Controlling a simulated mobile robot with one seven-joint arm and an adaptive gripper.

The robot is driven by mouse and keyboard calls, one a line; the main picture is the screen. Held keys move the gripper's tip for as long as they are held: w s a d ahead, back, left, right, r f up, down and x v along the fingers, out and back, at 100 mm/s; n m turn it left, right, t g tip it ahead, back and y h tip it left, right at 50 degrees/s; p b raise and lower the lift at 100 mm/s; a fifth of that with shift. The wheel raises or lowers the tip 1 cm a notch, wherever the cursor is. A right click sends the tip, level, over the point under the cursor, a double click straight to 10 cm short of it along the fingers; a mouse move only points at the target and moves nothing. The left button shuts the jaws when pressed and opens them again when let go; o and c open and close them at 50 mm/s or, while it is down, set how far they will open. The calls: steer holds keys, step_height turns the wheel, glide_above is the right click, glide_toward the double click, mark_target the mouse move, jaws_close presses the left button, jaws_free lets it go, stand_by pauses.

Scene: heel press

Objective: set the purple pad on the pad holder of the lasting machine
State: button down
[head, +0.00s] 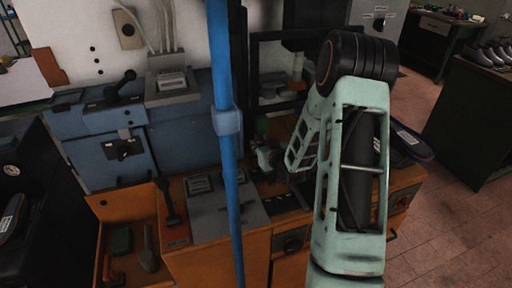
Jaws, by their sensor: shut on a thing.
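My pale green arm rises at the right of the head view and bends down at a black joint towards the lasting machine. My gripper (267,156) shows small and dark at the end of the arm, low in front of the machine's black frame (254,70). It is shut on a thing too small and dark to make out. I cannot pick out the purple pad, and I cannot tell the pad holder from the dark parts around the gripper. The arm hides part of the machine's right side.
A blue upright post (222,60) stands in front of the machine, left of my gripper. Blue machine housings (105,150) are at left. An orange bench (205,258) holds tools. A dark, purple-edged sole-like piece (412,146) lies right of my arm. Brown floor (460,225) is clear at right.

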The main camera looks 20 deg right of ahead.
steer(key=shift+f, duration=0.2)
steer(key=shift+f+b, duration=0.9)
steer(key=shift+f, duration=1.1)
steer(key=shift+f+b, duration=0.25)
steer(key=shift+b, duration=0.35)
steer(key=shift+f+b, duration=0.4)
steer(key=shift+b, duration=0.25)
steer(key=c, duration=1.6)
jaws_free()
step_height(320, 180, up, 10)
steer(key=shift+r, duration=0.1)
